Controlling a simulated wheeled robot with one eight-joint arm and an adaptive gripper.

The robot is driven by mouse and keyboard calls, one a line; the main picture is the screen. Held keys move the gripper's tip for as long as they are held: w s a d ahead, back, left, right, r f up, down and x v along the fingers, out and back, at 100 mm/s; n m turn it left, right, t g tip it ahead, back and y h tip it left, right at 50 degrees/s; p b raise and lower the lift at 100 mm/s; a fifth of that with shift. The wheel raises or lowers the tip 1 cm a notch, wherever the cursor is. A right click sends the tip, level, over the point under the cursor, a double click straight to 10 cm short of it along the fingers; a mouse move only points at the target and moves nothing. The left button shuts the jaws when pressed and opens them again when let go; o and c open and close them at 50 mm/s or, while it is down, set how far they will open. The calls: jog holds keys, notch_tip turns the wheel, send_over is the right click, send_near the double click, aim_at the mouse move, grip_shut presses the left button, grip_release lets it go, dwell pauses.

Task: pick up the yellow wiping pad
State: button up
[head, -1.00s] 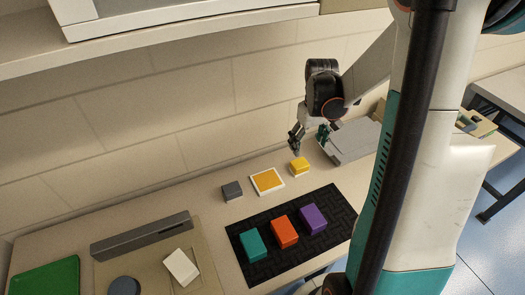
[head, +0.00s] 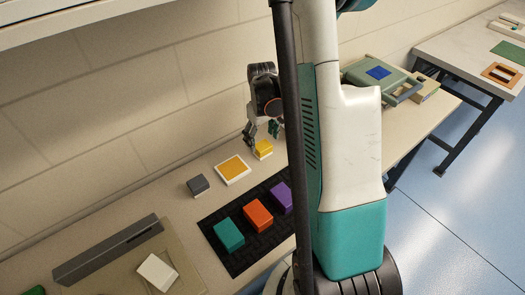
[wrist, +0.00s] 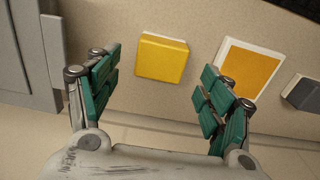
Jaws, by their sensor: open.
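The yellow wiping pad (head: 263,148) is a small yellow block with a white layer, lying on the bench near the wall. In the wrist view the pad (wrist: 161,58) lies ahead of the fingers, in the gap between them and nearer the left finger. My gripper (wrist: 160,88) is open and empty. In the head view my gripper (head: 262,130) hangs at the pad, slightly behind it on the wall side. I cannot tell its exact height above the bench.
A white-framed orange square (head: 233,169) lies left of the pad, then a grey block (head: 198,185). A black mat (head: 238,262) in front holds a teal block (head: 229,234), an orange block (head: 258,215) and a purple block (head: 281,198). A grey-green press (head: 372,80) stands beyond my arm.

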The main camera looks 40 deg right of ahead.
aim_at(262, 145)
notch_tip(262, 145, down, 5)
jog(key=shift+b, duration=0.8)
jog(key=shift+c, duration=0.3)
jog(key=c, duration=1.1)
jog(key=shift+r, duration=0.1)
notch_tip(262, 145, up, 10)
jog(key=p, duration=0.3)
jog(key=shift+p, duration=0.3)
